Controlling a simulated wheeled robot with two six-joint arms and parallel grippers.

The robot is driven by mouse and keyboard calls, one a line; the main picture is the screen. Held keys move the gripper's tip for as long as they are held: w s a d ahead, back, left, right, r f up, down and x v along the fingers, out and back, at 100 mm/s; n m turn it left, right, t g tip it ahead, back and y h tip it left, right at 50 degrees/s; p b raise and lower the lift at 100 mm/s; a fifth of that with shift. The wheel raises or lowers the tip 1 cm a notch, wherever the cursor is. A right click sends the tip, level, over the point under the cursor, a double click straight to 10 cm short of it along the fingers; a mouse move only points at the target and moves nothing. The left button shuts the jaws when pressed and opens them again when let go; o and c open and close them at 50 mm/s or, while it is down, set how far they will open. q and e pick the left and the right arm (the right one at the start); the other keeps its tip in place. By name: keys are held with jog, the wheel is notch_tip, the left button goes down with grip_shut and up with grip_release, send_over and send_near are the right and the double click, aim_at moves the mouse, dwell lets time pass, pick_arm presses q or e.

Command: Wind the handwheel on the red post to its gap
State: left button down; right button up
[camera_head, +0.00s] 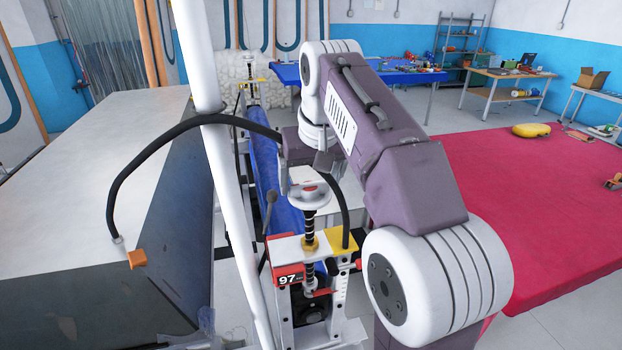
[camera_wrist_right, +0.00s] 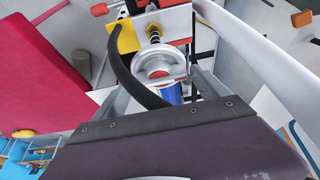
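The handwheel (camera_head: 309,198) is a pale grey wheel with a red centre, on top of a dark threaded spindle (camera_head: 310,221) with a brass nut. It stands on the post with a red plate (camera_head: 288,276) marked 97. My right gripper (camera_head: 311,168) is just above the wheel, pointing down. In the right wrist view the handwheel (camera_wrist_right: 158,62) shows between the two grey fingers, which are spread apart. I cannot tell whether they touch its rim. The gap itself is not clear to see. My left gripper is in neither view.
A black hose (camera_head: 150,163) arches across the left, and a white pole (camera_head: 208,135) stands close beside the post. A red table (camera_head: 530,190) lies right, a pale table (camera_head: 90,125) left. A blue roll (camera_head: 268,160) lies behind the post.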

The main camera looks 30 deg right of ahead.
jog(key=shift+o, duration=0.6)
jog(key=shift+w+f, duration=0.1)
jog(key=shift+w, duration=0.15)
jog(key=p+v, duration=0.2)
jog(key=v, duration=0.7)
jog(key=shift+p, duration=0.4)
jog(key=shift+d, duration=0.1)
